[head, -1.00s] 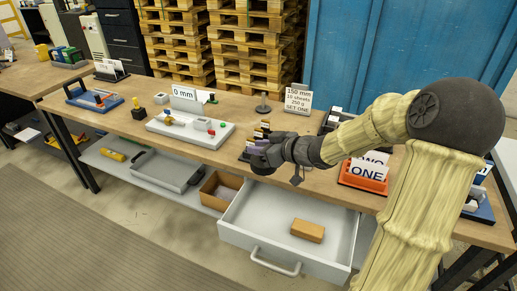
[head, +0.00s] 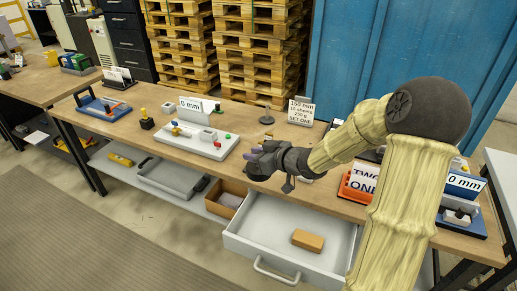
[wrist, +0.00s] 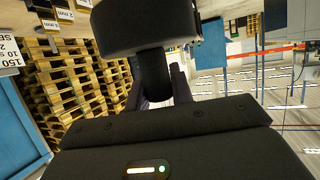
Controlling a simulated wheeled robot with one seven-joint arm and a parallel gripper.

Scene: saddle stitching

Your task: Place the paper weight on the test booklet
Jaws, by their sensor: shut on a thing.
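My gripper (head: 256,153) has purple fingers and hangs over the front of the bench, in front of the white fixture board. In the wrist view its fingers (wrist: 160,90) are closed around the stem of a black piece (wrist: 145,32), which has a wide, thick end beyond the stem. It looks like the paper weight, held off the bench. The head view barely shows it against the dark hand.
A grey post on a round base (head: 267,117) and a "SET ONE" sign (head: 301,113) stand behind the gripper. An orange holder (head: 352,190) stands to the right. The open drawer (head: 270,225) holding a tan block (head: 308,240) juts out below.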

